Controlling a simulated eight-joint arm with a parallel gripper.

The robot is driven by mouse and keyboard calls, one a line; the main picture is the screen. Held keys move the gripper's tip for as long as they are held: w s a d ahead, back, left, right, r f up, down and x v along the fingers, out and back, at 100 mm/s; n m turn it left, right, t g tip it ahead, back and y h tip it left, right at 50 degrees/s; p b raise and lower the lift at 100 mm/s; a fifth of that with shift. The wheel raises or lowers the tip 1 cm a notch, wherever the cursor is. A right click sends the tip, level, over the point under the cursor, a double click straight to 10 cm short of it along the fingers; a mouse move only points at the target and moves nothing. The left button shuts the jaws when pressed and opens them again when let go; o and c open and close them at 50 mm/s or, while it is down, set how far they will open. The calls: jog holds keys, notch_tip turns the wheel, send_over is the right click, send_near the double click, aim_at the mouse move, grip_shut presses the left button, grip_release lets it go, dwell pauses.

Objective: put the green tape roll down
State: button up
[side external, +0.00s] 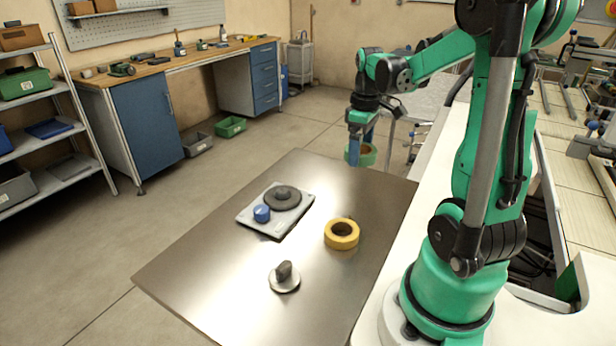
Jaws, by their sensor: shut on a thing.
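The green tape roll (369,159) hangs in my gripper (355,148), near the far right corner of the metal table (215,280). The gripper has blue fingers, points down and is shut on the roll. The roll's brown inner side shows at its top, and the fingers cover part of its left side. It looks held above the table's far edge; I cannot tell its exact height.
A yellow tape roll (341,234) lies flat on the table's right side. A grey plate (256,223) carries a dark round disc (283,197) and a blue knob (261,213). A pale disc with a dark grip (284,279) stands nearer. The table's front left is bare.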

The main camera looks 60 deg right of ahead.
notch_tip(320, 180, up, 9)
jog(key=w+a+r, duration=0.2)
jog(key=w+a, duration=0.2)
jog(key=w, duration=0.2)
jog(key=w+a+r, duration=0.3)
jog(key=w+a, duration=0.1)
jog(key=w, duration=0.3)
send_over(282, 191)
notch_tip(282, 191, down, 16)
jog(key=shift+f, duration=2.15)
jog(key=shift+f, duration=0.3)
jog(key=shift+f, duration=0.3)
jog(key=o, duration=1)
jog(key=shift+r, duration=0.1)
